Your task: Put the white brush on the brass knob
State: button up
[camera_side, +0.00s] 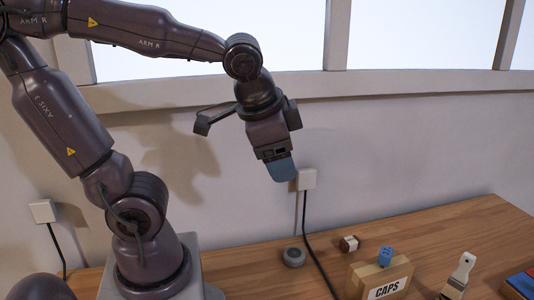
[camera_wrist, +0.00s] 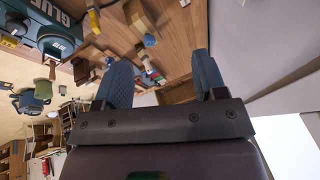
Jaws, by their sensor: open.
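The white brush (camera_side: 463,267) stands tilted near the lower right of the side view, its pale handle upward and its lower end close to the picture's bottom edge. I cannot identify a brass knob in either view. My gripper (camera_side: 281,170) hangs high above the back of the table in the side view, well left of the brush and touching nothing. In the wrist view its two blue fingers (camera_wrist: 163,76) are spread apart with nothing held between them.
A wooden block labelled CAPS (camera_side: 388,286) carries a blue cube (camera_side: 386,256). A brown and white block (camera_side: 349,243) and a grey round piece (camera_side: 294,256) lie nearby. A black cable (camera_side: 307,240) runs down the wall onto the wooden table (camera_side: 440,225). The table's back right is clear.

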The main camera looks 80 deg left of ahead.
jog(key=s+d+n+h, duration=0.1)
jog(key=s+d+r+n+t+h, duration=0.1)
jog(key=shift+s+n, duration=0.3)
